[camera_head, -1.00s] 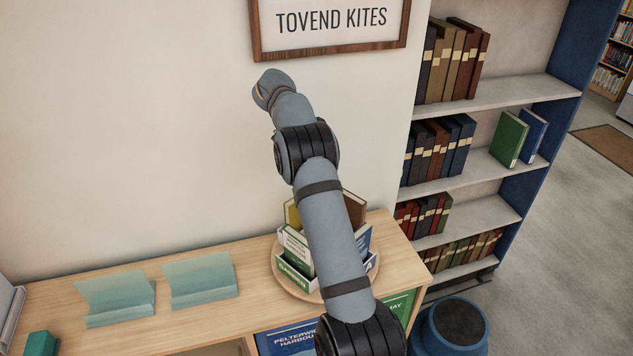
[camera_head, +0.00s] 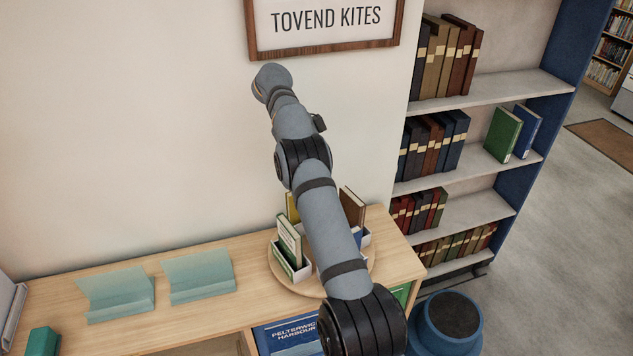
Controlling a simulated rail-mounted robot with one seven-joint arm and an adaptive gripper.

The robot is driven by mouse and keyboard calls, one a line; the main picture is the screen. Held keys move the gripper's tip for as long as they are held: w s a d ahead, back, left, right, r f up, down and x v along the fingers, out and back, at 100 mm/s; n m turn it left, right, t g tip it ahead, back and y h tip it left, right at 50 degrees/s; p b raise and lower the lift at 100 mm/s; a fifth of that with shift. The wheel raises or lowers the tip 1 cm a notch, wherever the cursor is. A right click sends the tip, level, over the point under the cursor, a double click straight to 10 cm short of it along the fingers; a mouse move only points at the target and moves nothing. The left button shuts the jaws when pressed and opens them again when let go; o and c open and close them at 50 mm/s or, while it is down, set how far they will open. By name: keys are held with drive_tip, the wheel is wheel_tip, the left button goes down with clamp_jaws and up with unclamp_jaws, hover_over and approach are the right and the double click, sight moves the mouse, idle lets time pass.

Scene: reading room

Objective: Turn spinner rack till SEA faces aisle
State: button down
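The spinner rack (camera_head: 301,290) is a round wooden turntable on the low wooden cabinet. It carries white pockets with books. A white and green book (camera_head: 288,240) stands at its left, a brown book (camera_head: 352,208) at its right back, and a yellow one behind. A bit of blue shows right of my arm. My arm crosses in front and hides the rack's middle and front right. No SEA label can be read. My gripper cannot be made out; my arm's visible far end is a rounded grey joint above the rack, against the wall.
Two pale green stands (camera_head: 117,292) sit left on the cabinet top (camera_head: 225,305), with a teal box (camera_head: 44,342) at its front left. A blue bookshelf (camera_head: 470,150) stands right, with a blue round stool (camera_head: 448,325) before it. A framed sign (camera_head: 325,25) hangs above.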

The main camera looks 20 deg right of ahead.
drive_tip(key=shift+d+r, duration=0.15)
drive_tip(key=shift+d, duration=0.15)
drive_tip(key=c, duration=1)
unclamp_jaws()
drive_tip(key=shift+a, duration=0.15)
drive_tip(key=shift+a+n, duration=0.15)
drive_tip(key=shift+n, duration=0.15)
